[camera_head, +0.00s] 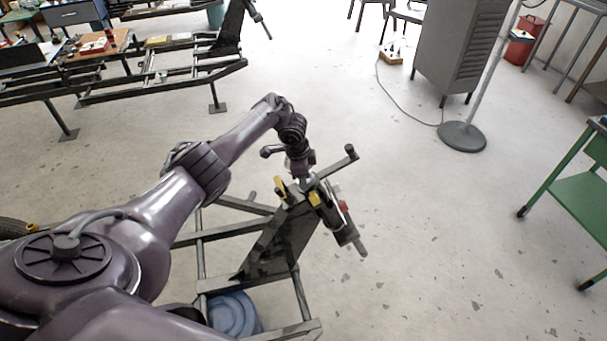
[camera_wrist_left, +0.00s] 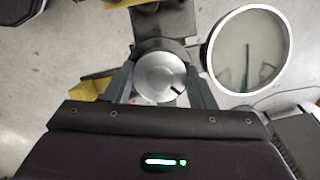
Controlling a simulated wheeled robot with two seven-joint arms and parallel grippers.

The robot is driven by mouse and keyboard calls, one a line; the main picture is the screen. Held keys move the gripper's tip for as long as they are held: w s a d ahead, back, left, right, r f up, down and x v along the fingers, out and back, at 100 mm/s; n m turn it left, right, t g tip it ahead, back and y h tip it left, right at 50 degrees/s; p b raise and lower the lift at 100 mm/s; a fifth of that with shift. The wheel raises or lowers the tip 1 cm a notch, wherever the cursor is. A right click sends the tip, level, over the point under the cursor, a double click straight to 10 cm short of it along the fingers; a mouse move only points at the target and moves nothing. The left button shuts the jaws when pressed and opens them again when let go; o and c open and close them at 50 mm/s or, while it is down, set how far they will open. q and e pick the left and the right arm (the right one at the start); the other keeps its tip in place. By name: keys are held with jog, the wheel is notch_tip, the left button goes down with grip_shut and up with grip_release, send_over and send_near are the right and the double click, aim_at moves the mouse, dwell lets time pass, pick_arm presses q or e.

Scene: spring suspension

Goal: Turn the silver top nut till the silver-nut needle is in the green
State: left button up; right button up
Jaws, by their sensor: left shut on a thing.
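In the left wrist view the silver top nut (camera_wrist_left: 160,78) is a round metal cap with a short black mark toward its lower right. My left gripper (camera_wrist_left: 163,84) has one finger on each side of it and is shut on it. A round gauge (camera_wrist_left: 222,62) with a white rim and pale face stands just right of the nut. A thin dark needle runs roughly up and down on it, with some green near its lower part; I cannot tell whether the needle is in the green. In the head view my left gripper (camera_head: 301,182) reaches down to the stand's top, hiding the nut.
The dark metal stand (camera_head: 270,245) has yellow parts and a cylinder with a rod at its upper right. A blue round object (camera_head: 233,313) sits low in its frame. A green cart (camera_head: 583,195) is at the right, a grey cabinet (camera_head: 459,45) behind. Open floor lies between.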

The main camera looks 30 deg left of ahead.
pick_arm(q)
jog(key=shift+r, duration=0.1)
dwell(0.4)
jog(key=o, duration=1)
jog(key=r, duration=0.5)
jog(key=s+r, duration=0.1)
jog(key=r, duration=0.1)
jog(key=shift+s+a+r, duration=0.1)
jog(key=shift+a+r, duration=0.15)
jog(key=shift+r, duration=0.1)
jog(key=shift+f, duration=0.1)
